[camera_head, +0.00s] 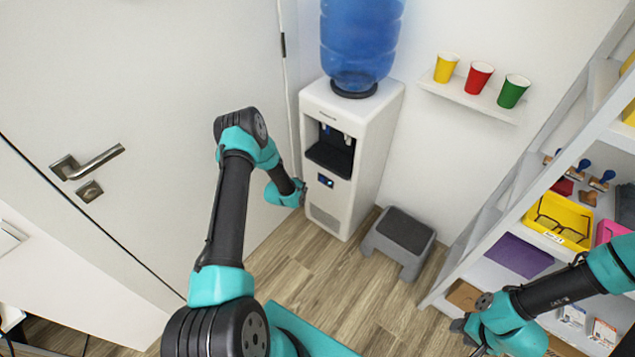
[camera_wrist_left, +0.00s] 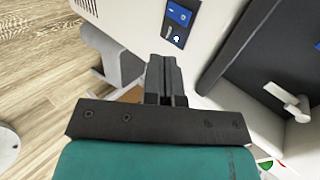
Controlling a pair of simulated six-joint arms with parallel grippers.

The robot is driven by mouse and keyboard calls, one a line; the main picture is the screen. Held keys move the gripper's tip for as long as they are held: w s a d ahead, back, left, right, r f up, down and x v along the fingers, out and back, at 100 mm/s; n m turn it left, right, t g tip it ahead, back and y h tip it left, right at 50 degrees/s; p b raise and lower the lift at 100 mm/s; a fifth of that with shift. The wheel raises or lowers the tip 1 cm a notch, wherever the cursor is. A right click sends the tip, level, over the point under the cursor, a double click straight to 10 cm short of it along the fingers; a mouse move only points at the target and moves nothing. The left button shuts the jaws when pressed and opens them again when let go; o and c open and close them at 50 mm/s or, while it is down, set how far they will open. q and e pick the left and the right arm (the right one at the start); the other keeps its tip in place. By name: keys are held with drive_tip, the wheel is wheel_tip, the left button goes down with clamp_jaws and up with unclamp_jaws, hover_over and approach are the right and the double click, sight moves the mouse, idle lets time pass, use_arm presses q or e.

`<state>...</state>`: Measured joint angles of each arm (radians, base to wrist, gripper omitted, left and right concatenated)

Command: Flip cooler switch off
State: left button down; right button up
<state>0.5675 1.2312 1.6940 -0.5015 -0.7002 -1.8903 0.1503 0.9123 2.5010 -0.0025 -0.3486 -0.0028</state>
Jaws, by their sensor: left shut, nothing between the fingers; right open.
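The white water cooler (camera_head: 374,160) stands against the wall with a blue bottle (camera_head: 358,45) on top. Its small blue switch panel (camera_head: 326,181) is on the front below the dark dispensing recess (camera_head: 331,155). The panel (camera_wrist_left: 178,20) shows closer in the left wrist view, with two small switches; their positions are too small to tell. My left gripper (camera_head: 303,190) is shut and empty, just left of the panel. In the left wrist view its fingertips (camera_wrist_left: 163,62) point toward the cooler front, below the panel; contact cannot be told. My right gripper (camera_head: 470,338) is open at the bottom right, far from the cooler.
A grey step stool (camera_head: 405,235) stands on the floor right of the cooler. A wall shelf (camera_head: 470,100) holds yellow, red and green cups. A shelving unit with bins (camera_head: 560,220) is on the right. A door with a handle (camera_head: 95,162) is at left.

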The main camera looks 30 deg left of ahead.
use_arm(q)
approach(321, 181)
wheel_tip(321, 181, down, 4)
drive_tip(key=w, duration=0.3)
drive_tip(key=shift+w+d+r, duration=0.25)
drive_tip(key=shift+w+d, duration=0.15)
drive_tip(key=shift+w+r, duration=0.1)
drive_tip(key=shift+w, duration=0.45)
